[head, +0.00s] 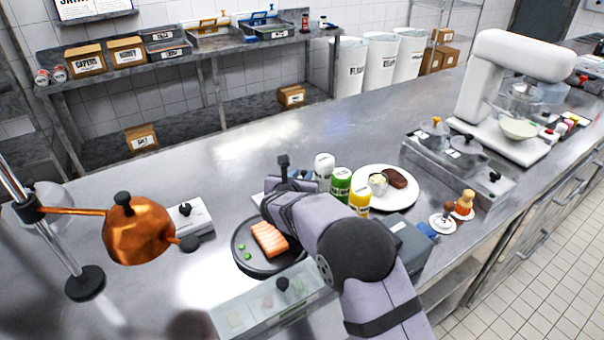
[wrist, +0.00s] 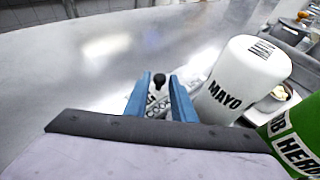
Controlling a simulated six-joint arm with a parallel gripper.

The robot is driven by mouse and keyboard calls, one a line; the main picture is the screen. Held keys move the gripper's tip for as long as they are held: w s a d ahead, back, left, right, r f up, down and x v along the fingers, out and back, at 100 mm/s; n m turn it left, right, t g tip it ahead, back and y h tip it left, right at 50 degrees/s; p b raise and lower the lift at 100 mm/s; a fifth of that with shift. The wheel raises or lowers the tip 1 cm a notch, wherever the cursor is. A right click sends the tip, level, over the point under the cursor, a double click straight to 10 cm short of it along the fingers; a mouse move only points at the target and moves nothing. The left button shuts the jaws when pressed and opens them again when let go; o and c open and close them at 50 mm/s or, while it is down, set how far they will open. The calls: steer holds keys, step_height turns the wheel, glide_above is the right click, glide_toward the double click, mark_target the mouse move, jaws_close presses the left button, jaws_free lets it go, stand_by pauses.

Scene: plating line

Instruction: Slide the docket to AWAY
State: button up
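My gripper (wrist: 158,84) shows two blue fingers standing apart in the wrist view. A small black knob (wrist: 159,79) shows between their tips, with clear space on both sides. Below the knob, a white piece with dark lettering (wrist: 157,104) shows between the fingers; it may be the docket, but most of it is hidden. I cannot read an AWAY mark. In the head view my arm covers most of this spot, and a dark upright knob (head: 283,161) rises behind the wrist.
The white MAYO bottle (wrist: 240,80) stands close to the right of the fingers, with a green HERB bottle (wrist: 295,140) beside it. A dark plate with salmon (head: 238,259), a copper lamp (head: 138,230) and a white plate (head: 408,200) are nearby. The counter behind is clear.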

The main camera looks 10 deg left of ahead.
steer(key=shift+w, duration=0.15)
jaws_close()
steer(key=s+a+b, duration=0.1)
steer(key=s+a, duration=0.6)
steer(key=shift+s+a+f, duration=0.1)
steer(key=shift+s+a, duration=0.15)
steer(key=shift+a, duration=0.05)
jaws_free()
steer(key=shift+s, duration=0.1)
